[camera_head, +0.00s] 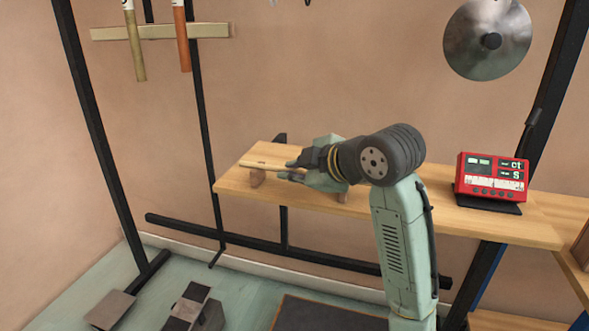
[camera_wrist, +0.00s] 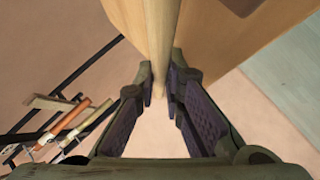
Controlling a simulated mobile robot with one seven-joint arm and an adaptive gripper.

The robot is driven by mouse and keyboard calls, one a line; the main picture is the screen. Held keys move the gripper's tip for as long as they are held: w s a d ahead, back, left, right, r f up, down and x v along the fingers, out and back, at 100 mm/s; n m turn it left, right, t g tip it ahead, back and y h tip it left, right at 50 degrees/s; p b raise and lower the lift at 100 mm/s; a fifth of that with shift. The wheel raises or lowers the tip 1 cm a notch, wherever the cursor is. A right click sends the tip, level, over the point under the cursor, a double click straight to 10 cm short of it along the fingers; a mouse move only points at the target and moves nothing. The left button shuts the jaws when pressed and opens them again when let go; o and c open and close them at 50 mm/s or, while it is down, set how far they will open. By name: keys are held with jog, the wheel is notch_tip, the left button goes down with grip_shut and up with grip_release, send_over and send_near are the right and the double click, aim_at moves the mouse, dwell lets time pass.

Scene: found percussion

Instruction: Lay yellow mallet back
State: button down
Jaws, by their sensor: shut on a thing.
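A pale wooden mallet stick (camera_head: 260,165) shows over the left end of the wooden shelf in the head view. My gripper (camera_head: 293,169) is shut on this stick. In the wrist view the stick (camera_wrist: 160,28) runs from the top edge down between the two fingers of my gripper (camera_wrist: 162,78). The stick is low over the shelf, near a small wooden block (camera_head: 257,178); I cannot tell whether it touches the block. No yellow mallet head can be made out; my gripper and arm hide part of the mallet.
The wooden shelf (camera_head: 395,213) carries a red electronic box (camera_head: 491,180) at the right. A metal disc (camera_head: 488,40) hangs above it. Tubes hang from a wooden bar (camera_head: 160,32) at the upper left. Black frame posts stand around the shelf.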

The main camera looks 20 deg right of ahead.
jog(key=shift+f, duration=0.3)
dwell(0.5)
jog(key=c, duration=1.6)
grip_release()
jog(key=v, duration=1.2)
